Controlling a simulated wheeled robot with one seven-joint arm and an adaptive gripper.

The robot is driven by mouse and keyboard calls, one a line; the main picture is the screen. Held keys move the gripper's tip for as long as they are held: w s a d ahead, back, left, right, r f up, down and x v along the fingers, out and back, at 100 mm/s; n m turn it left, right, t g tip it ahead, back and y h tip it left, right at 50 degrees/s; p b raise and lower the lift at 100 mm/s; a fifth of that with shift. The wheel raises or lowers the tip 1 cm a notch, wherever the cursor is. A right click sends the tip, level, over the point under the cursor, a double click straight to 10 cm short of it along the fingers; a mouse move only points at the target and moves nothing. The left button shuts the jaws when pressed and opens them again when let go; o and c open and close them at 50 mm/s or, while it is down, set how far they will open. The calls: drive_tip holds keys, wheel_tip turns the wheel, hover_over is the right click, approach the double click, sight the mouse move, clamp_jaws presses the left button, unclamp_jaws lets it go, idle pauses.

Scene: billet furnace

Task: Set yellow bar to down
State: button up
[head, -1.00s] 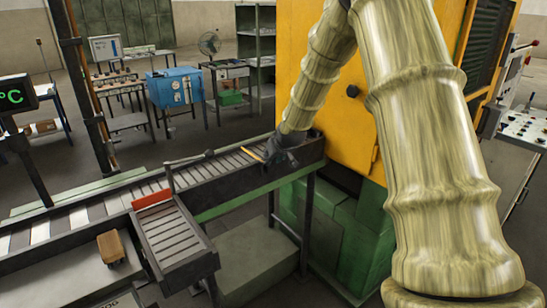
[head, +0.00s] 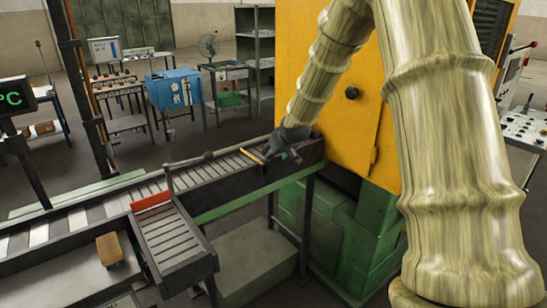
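The yellow bar (head: 251,155) is a short thin stick at the far end of the roller conveyor, by the orange furnace. It slants down to the right across the rollers. My gripper (head: 281,157) is dark grey and points down at the conveyor, just right of the bar. Its fingers look spread apart, with nothing visible between them. I cannot tell whether the nearer finger touches the bar's right end.
The roller conveyor (head: 105,207) runs from lower left to the orange furnace (head: 335,70). A side chute with a red flap (head: 151,201) joins it in front. A control panel (head: 527,130) stands at right.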

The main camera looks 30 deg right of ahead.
drive_tip(key=v, duration=0.7)
drive_tip(key=shift+s+r, duration=0.1)
idle(0.5)
drive_tip(key=s+a+f+g, duration=0.1)
drive_tip(key=s+a+f, duration=0.4)
drive_tip(key=f, duration=0.5)
drive_tip(key=s+a+f+n+g+y, duration=0.15)
drive_tip(key=s+a+f, duration=0.3)
drive_tip(key=f, duration=0.65)
drive_tip(key=s+a+f+m+g, duration=0.15)
drive_tip(key=s+a+f, duration=0.3)
drive_tip(key=f, duration=0.55)
drive_tip(key=s+a+f+g, duration=0.1)
drive_tip(key=s+a+f, duration=0.3)
drive_tip(key=s, duration=0.6)
drive_tip(key=s+a+f+n+g, duration=0.1)
drive_tip(key=s+a+f+g, duration=0.1)
drive_tip(key=s+a+f, duration=0.2)
drive_tip(key=s+a+f+g, duration=0.1)
drive_tip(key=s+a+f, duration=0.3)
drive_tip(key=s+f, duration=0.5)
drive_tip(key=s, duration=0.8)
drive_tip(key=shift+a+f+n+g, duration=0.25)
drive_tip(key=shift+a+n+g, duration=0.05)
drive_tip(key=shift+s+y, duration=0.15)
drive_tip(key=shift+y, duration=0.1)
